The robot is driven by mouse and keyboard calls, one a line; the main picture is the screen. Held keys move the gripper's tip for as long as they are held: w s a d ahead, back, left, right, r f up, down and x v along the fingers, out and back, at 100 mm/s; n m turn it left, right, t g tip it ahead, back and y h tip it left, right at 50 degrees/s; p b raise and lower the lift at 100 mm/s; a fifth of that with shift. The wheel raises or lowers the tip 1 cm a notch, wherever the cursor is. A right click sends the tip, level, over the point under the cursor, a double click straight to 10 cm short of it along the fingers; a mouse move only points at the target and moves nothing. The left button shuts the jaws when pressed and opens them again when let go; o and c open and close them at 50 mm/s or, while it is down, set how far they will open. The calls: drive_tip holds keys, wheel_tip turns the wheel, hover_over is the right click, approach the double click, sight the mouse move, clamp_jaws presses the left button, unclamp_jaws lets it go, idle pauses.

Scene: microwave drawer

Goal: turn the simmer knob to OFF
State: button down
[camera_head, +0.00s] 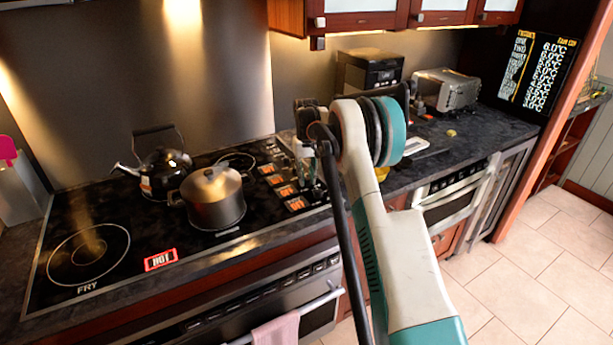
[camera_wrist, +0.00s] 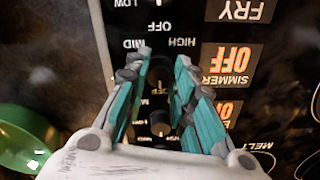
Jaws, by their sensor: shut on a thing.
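In the wrist view, my gripper (camera_wrist: 163,60) points down at the cooktop's control strip, its teal fingers on both sides of a dark round knob (camera_wrist: 160,76). The knob lies level with the orange SIMMER display (camera_wrist: 231,64), which reads OFF. The fingers partly hide the knob and its printed marks, so its pointer cannot be made out. In the head view, my gripper (camera_head: 309,184) is over the right side of the cooktop, beside the column of orange displays (camera_head: 286,190); the knob itself is hidden there.
Another knob (camera_wrist: 160,122) sits between my finger bases, beside a second OFF display (camera_wrist: 224,109). A metal pot (camera_head: 213,198) and a kettle (camera_head: 162,172) stand on the cooktop left of my arm. A red HOT sign (camera_head: 161,260) glows near the front. A green round thing (camera_wrist: 25,140) is at the wrist view's left.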

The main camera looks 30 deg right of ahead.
sight(306, 178)
drive_tip(key=c, duration=1.3)
unclamp_jaws()
drive_tip(key=shift+c, duration=0.2)
wheel_tip(306, 178, up, 12)
drive_tip(key=shift+r, duration=0.1)
